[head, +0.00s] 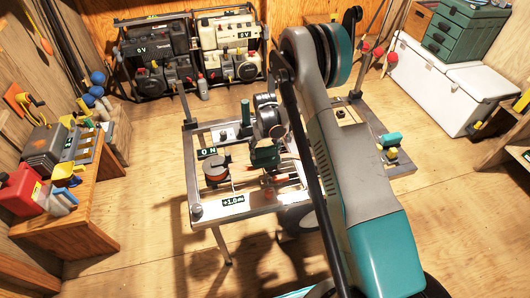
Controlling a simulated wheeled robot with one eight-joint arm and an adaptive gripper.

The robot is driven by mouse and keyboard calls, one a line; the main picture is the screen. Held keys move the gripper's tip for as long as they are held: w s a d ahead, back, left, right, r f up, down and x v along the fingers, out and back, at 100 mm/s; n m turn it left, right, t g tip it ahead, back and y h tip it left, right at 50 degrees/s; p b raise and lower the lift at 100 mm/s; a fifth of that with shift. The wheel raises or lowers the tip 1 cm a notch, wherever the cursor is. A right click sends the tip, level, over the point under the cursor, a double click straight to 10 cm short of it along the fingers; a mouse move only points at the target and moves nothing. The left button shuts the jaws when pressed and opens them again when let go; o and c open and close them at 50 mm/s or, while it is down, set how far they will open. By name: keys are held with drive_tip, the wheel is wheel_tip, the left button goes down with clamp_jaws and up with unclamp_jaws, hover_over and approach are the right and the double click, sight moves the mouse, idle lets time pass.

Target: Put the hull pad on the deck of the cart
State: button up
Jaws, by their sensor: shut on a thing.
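The cart (199,209) is a metal-framed platform in the middle of the head view, partly hidden behind my arm. Its front edge bears a "+1.0 m" label. My gripper (266,162) points down over the left part of the cart. It is shut on a dark green block (265,155), which looks like the hull pad, though it is small and partly covered. Whether the block touches the cart cannot be told. Beneath it are thin rods and orange-red pieces, too small to make out.
Floor left of the cart is clear.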

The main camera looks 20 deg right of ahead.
drive_tip(key=shift+f, duration=0.3)
drive_tip(key=o, duration=1.2)
